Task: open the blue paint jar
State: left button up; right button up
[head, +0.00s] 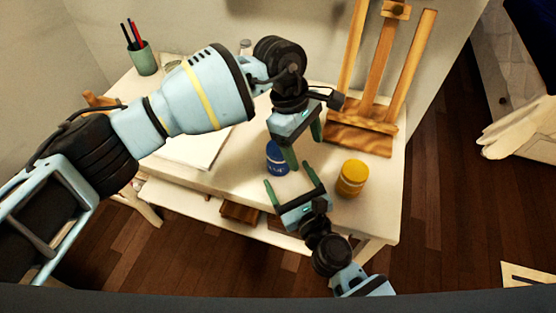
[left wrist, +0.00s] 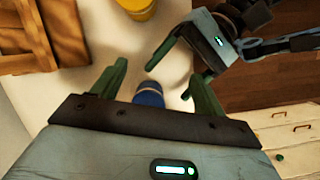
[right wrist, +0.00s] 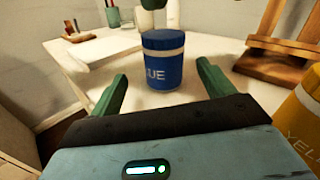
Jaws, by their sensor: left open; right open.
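The blue paint jar (head: 277,158) stands upright on the white desk, with its lid on and a white band below the lid. My left gripper (head: 304,156) is open, pointing down above and beside the jar. In the left wrist view the jar (left wrist: 149,97) shows between the finger bases, partly hidden by the gripper body. My right gripper (head: 289,175) is open, low on the near side of the jar. In the right wrist view the jar (right wrist: 163,64) stands ahead between the open fingers, apart from them. A green fingertip of my left gripper shows just above the lid.
A yellow paint jar (head: 351,177) stands right of the blue jar, close to my right gripper. A wooden easel (head: 358,136) stands at the desk's back right. A green pencil cup (head: 143,61) stands at the back left. White paper (head: 200,150) lies beneath my left arm.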

pick_arm(q)
jog(key=w+a+r+y, duration=0.1)
jog(key=w+a+r+t+y, duration=0.1)
jog(key=w+a, duration=0.1)
jog(key=w+a+r+y, duration=0.1)
jog(key=a, duration=0.1)
jog(key=shift+w+a+r+m+t, duration=0.15)
jog(key=shift+w+m+t, duration=0.1)
jog(key=shift+m+t, duration=0.15)
pick_arm(e)
jog(key=m, duration=0.1)
jog(key=w+m, duration=0.1)
jog(key=shift+w+a+r+m+h, duration=0.1)
jog(key=shift+w+a+m+h, duration=0.05)
jog(key=shift+w+m+h, duration=0.15)
jog(key=shift+x, duration=3.85)
jog(key=shift+r, duration=0.1)
grip_shut()
pick_arm(q)
jog(key=m, duration=0.9)
jog(key=shift+f, duration=0.2)
